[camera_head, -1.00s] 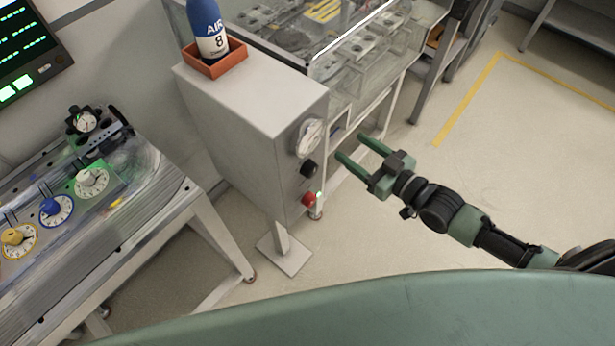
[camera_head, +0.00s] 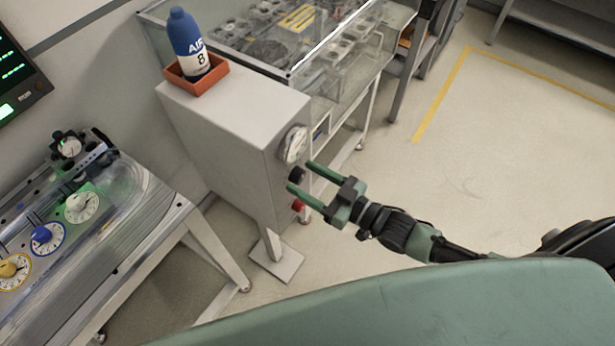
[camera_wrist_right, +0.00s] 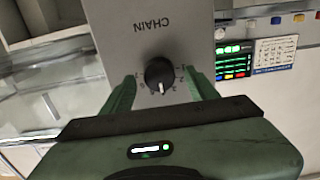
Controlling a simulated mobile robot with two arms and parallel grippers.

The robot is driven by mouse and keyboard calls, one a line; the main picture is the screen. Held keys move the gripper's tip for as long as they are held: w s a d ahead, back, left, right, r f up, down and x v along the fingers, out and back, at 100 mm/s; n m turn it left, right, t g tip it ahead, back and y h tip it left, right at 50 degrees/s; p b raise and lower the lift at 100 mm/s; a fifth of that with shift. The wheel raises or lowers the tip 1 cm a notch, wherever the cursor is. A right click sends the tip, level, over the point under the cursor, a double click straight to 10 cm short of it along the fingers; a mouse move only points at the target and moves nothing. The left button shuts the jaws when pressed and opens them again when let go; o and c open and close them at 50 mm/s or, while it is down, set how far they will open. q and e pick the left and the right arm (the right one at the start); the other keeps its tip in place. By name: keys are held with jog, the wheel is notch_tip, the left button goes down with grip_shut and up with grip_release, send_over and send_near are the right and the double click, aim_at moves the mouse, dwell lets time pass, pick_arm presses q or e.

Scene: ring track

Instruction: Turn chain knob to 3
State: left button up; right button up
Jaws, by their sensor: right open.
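The chain knob (camera_head: 297,174) is a small black round knob on the face of the grey box. In the right wrist view the knob (camera_wrist_right: 160,73) sits under the upside-down word CHAIN, ringed by small numerals. Its white pointer mark points to the bottom of that picture; the numeral it meets is too small to read surely. My right gripper (camera_head: 302,177) is open, its green fingers pointing at the knob. In the wrist view the fingers flank the knob left and right, without visible contact. My left gripper is out of view.
The grey box (camera_head: 225,130) also bears a white gauge (camera_head: 294,144) above the knob and a red button (camera_head: 298,205) below. A bench with dials (camera_head: 82,207) is at left. Floor at right is clear.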

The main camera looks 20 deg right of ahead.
grip_shut()
